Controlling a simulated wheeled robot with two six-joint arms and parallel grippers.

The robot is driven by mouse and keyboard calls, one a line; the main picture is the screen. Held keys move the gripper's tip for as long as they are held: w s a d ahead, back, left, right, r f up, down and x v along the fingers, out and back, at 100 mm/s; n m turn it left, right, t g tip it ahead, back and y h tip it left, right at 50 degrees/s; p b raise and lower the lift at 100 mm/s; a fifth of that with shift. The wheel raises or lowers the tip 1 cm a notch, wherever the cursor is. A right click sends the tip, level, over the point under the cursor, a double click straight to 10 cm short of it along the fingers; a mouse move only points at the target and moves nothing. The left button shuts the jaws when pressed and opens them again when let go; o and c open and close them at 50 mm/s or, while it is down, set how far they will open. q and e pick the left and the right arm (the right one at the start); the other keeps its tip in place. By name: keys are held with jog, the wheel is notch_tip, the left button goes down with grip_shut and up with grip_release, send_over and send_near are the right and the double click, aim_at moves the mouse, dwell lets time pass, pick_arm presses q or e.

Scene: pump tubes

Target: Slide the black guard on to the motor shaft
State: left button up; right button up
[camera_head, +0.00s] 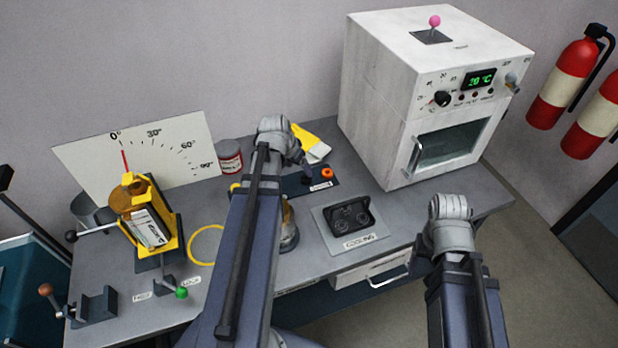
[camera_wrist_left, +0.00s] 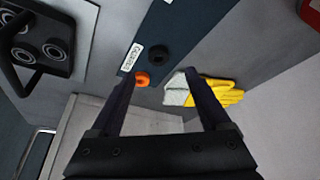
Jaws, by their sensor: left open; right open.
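My left gripper (camera_head: 306,173) hangs over the dark blue plate (camera_head: 299,186) at the back of the bench. In the left wrist view its jaws (camera_wrist_left: 158,80) are open and empty, with an orange part (camera_wrist_left: 142,79) between them and a black round knob-like piece (camera_wrist_left: 158,54) just beyond, both on the plate. I cannot tell whether that black piece is the guard. No motor shaft can be made out. A metal round body (camera_head: 289,232) stands partly hidden behind my left arm. My right gripper is not in view; only its arm shows.
A white oven (camera_head: 430,95) stands at the back right. Yellow gloves (camera_head: 311,142) lie behind the plate. A yellow-framed device (camera_head: 150,222) and a yellow ring (camera_head: 207,245) are at left.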

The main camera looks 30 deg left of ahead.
aim_at(305, 175)
pick_arm(q)
jog(key=shift+b+x, duration=3.3)
jog(key=shift+x, duration=0.6)
jog(key=shift+w+d+r, duration=0.1)
jog(key=shift+d+r, duration=0.05)
grip_shut()
